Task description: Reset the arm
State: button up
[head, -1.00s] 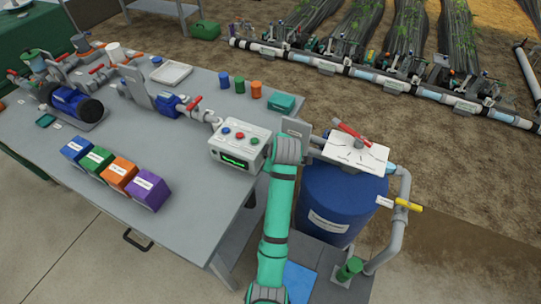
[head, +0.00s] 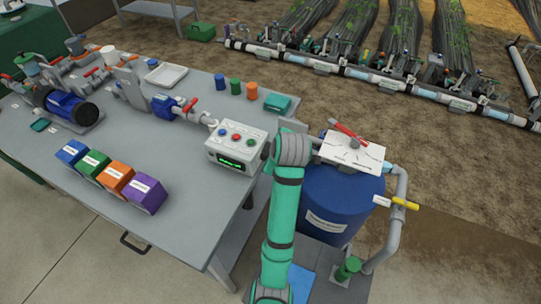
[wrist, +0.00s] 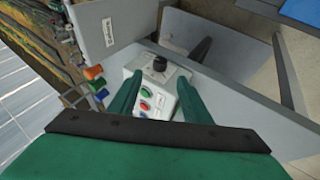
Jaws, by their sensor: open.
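My arm (head: 283,215) rises from the bottom of the head view, beside the control box and in front of the blue tank. Its gripper is hidden behind the arm's upper joint there. In the wrist view my gripper (wrist: 157,95) is open, with its two green fingers apart and nothing seen held. The control box (head: 236,143), with coloured buttons and a lit green display, sits on the table's right end. In the wrist view a white box (wrist: 137,76) with a black knob and coloured buttons shows beyond and between the fingers; I cannot tell the distance.
The blue tank (head: 340,205) with a white top plate (head: 352,155) and red handle stands right of the arm. A grey pipe (head: 397,225) with a yellow handle (head: 405,204) is beside it. The grey table (head: 190,235) carries several coloured boxes, pumps and cups.

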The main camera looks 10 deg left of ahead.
jog(key=shift+s+d+r, duration=0.15)
jog(key=shift+s+r, duration=0.05)
jog(key=shift+r, duration=0.1)
dwell(0.4)
jog(key=s+d+f+m+t+h, duration=0.1)
jog(key=s+d+f+m, duration=0.2)
jog(key=s+f, duration=0.25)
jog(key=s+d+f+m+t, duration=0.2)
jog(key=s+d+f+m, duration=0.1)
jog(key=s+f, duration=0.25)
jog(key=s+d+f+m+t+h, duration=0.1)
jog(key=s+d+f+m, duration=0.25)
jog(key=f, duration=0.35)
jog(key=s+d+r+m+t, duration=0.1)
jog(key=s+r+m, duration=0.1)
jog(key=s, duration=0.7)
jog(key=s+r+m+t+h, duration=0.1)
jog(key=s+r+m+t, duration=0.1)
jog(key=s+r, duration=0.3)
jog(key=s+d+r+m+t, duration=0.1)
jog(key=s+r+m+t, duration=0.1)
jog(key=s, duration=1)
notch_tip(320, 180, up, 2)
jog(key=shift+s+d+m, duration=0.3)
jog(key=shift+d+m, duration=0.05)
jog(key=shift+m, duration=0.4)
jog(key=shift+w, duration=0.1)
